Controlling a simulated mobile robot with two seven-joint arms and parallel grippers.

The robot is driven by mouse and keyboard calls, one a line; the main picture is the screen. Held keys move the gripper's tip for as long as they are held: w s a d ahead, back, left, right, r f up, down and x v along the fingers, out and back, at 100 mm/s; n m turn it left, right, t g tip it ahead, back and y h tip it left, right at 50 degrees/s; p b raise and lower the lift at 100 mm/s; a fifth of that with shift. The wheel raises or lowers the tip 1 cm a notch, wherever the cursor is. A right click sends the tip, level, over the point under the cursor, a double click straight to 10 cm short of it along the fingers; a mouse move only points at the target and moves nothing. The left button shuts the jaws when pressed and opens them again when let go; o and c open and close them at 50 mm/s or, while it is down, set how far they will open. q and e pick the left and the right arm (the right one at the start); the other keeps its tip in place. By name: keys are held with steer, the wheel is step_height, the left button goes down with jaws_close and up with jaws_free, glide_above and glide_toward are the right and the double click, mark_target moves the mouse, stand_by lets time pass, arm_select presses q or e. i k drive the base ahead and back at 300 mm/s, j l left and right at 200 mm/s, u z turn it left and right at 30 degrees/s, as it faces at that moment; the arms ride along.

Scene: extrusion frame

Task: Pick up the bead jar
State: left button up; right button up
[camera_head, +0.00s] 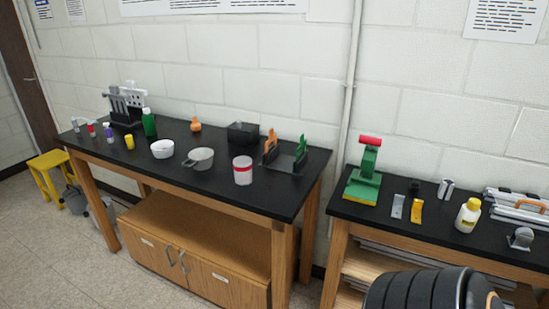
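No label reads as a bead jar, so I cannot tell for certain which container it is. A whitish jar with a red band near its top (243,170) stands upright at the front right of the left black-topped table. A white bottle with a yellow cap (468,215) stands on the right table.
The left table (200,190) also holds a grey pan (199,159), a white bowl (162,149), a black holder with orange and green tools (285,157) and small bottles. The right table has a green press (364,178). Dark ribbed discs (425,290) fill the lower right. Floor shows at lower left.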

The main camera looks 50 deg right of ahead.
mark_target(242, 166)
steer(key=z, duration=1.5)
